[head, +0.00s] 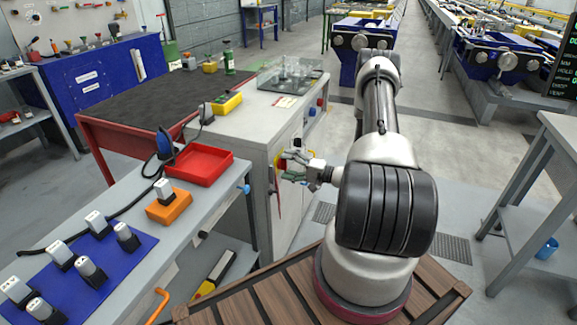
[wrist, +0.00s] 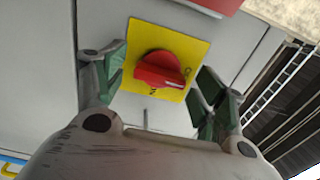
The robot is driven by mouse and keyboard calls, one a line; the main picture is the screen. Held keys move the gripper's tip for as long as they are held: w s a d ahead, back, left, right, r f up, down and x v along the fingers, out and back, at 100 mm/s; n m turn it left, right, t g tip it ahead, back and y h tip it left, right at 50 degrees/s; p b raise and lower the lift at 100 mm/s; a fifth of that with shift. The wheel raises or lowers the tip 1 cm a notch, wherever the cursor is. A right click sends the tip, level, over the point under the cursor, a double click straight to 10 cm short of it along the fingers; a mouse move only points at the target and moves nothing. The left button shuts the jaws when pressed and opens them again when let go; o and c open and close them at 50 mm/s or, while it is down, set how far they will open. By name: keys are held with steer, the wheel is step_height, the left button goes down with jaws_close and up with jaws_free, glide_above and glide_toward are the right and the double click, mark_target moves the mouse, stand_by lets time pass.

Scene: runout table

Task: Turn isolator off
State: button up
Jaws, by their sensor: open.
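The isolator is a red rotary knob (wrist: 160,70) on a yellow square plate (wrist: 140,42), fixed to a grey cabinet face. In the wrist view the knob's grip bar lies roughly across the picture, slightly tilted. My gripper (wrist: 158,88) is open, with one green-padded finger on each side of the plate; I see no finger touching the knob.
A workbench (head: 205,205) with a red tray (head: 192,164) and an orange block (head: 168,207) stands left of the cabinet. A blue mat (head: 110,262) holds several grey plug-like pieces. A grey table (head: 520,205) stands at right. Open floor lies behind my arm.

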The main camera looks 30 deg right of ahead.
steer(key=v, duration=1.2)
stand_by(0.3)
